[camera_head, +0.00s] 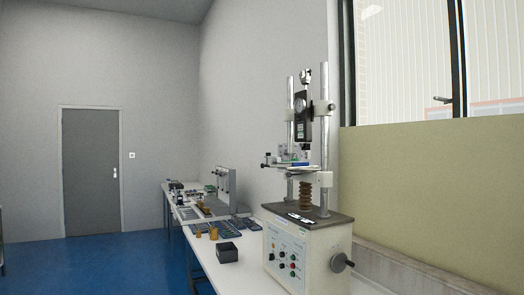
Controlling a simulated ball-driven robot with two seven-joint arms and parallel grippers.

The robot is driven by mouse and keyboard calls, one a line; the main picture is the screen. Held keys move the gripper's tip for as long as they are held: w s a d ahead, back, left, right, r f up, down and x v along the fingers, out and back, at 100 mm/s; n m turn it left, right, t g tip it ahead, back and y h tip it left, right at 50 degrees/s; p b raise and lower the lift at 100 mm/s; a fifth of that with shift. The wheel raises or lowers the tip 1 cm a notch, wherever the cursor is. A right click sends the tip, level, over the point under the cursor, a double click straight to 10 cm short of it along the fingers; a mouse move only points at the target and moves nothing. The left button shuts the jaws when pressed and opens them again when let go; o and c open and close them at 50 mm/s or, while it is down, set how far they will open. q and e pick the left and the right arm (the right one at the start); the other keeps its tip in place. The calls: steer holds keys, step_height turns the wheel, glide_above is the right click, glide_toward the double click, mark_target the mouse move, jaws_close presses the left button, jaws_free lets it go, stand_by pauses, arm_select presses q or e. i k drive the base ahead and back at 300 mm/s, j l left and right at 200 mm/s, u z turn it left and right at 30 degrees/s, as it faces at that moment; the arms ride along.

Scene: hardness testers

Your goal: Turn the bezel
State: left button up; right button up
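A hardness tester (310,248) stands at the near right end of the white bench. It has a cream base with buttons on its front, two upright metal columns and a dark ribbed screw between them. A dark hand knob (340,262) sticks out of the base's right side. Neither of my grippers is in view.
The white bench (205,262) runs back along the wall. On it are a small dark box (227,253), brass-coloured cylinders (213,233), blue-grey trays (222,229) and a grey upright stand (226,185). Blue floor (100,265) lies open on the left, before a grey door (91,172).

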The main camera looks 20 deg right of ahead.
mark_target(300, 100)
steer(key=i+j+z, duration=0.15)
steer(key=i+z, duration=0.3)
steer(key=i, duration=0.15)
steer(key=i+j+z, duration=0.3)
steer(key=i+z, duration=0.2)
steer(key=i+j+z, duration=0.95)
steer(key=j, duration=0.3)
steer(key=k, duration=0.1)
